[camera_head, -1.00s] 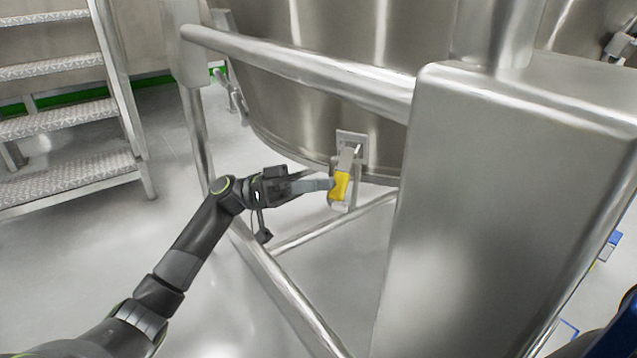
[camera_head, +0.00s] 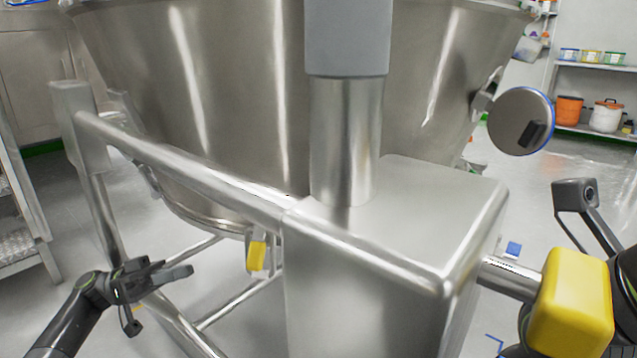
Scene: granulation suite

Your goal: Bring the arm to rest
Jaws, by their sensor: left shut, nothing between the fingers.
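My left arm comes in from the lower left. Its gripper (camera_head: 188,271) is shut and empty, in front of the metal frame rail and apart from the yellow-handled latch. The yellow latch handle (camera_head: 256,256) hangs under the lower rim of the large steel vessel (camera_head: 235,90), to the right of the gripper, with a gap between them.
A steel frame rail (camera_head: 190,172) runs across to a large steel housing (camera_head: 400,215) in the middle. A yellow block (camera_head: 573,303) and dark parts stand close at right. A round disc (camera_head: 517,120) juts from the vessel. Shelves (camera_head: 597,67) stand at the back right.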

